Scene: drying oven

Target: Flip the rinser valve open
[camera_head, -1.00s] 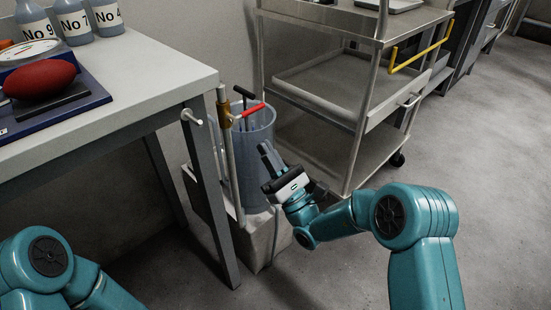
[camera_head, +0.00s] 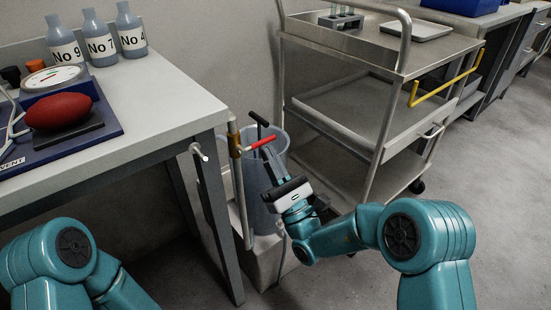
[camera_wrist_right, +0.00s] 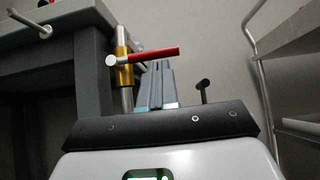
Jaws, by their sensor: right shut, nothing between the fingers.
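The rinser valve has a brass body (camera_head: 235,145) on an upright metal pipe (camera_head: 241,195) beside the table leg. Its red lever (camera_head: 262,142) sticks out sideways to the right. In the right wrist view the red lever (camera_wrist_right: 158,53) crosses just beyond my fingertips, with the brass body (camera_wrist_right: 122,65) left of them. My right gripper (camera_head: 267,152) is shut and empty, its fingers pointing up just below the lever's outer end. I cannot tell whether they touch it. My left gripper is not in view; only part of its arm shows at the lower left.
A translucent bluish cylinder (camera_head: 258,190) stands on a pale base behind the pipe, with a black T-handle (camera_head: 259,119) above it. The table (camera_head: 165,100) is at left, a steel cart (camera_head: 350,112) at right. A white peg (camera_head: 198,151) juts from the table's side.

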